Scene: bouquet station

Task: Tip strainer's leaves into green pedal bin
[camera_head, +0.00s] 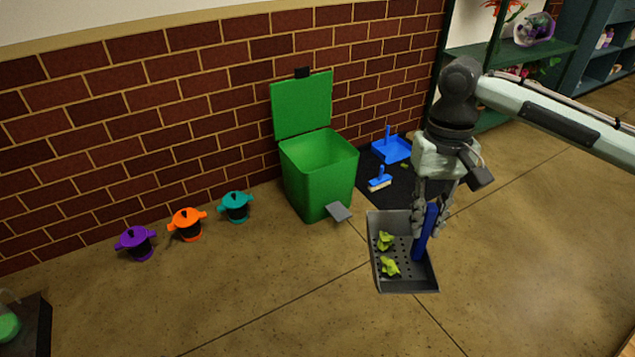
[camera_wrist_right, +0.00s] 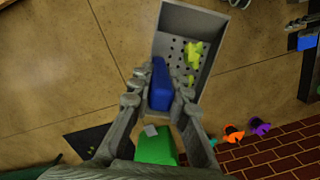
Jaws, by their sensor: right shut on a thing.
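The strainer (camera_head: 404,285) is a grey tray with holes and a blue upright handle (camera_head: 427,232). Several yellow-green leaves (camera_head: 388,266) lie in it. My right gripper (camera_head: 432,205) is shut on the blue handle and holds the strainer roughly level, to the right of and in front of the bin. In the right wrist view the gripper's fingers (camera_wrist_right: 160,105) close around the handle, with the tray (camera_wrist_right: 172,20) beyond. The green pedal bin (camera_head: 318,178) stands against the brick wall with its lid (camera_head: 302,105) raised and a grey pedal (camera_head: 338,211) in front. My left gripper is out of view.
A blue dustpan (camera_head: 391,149) and a blue brush (camera_head: 380,180) lie on a dark mat right of the bin. Purple (camera_head: 135,243), orange (camera_head: 188,223) and teal (camera_head: 235,207) pots stand along the wall to the left. The floor in front is clear.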

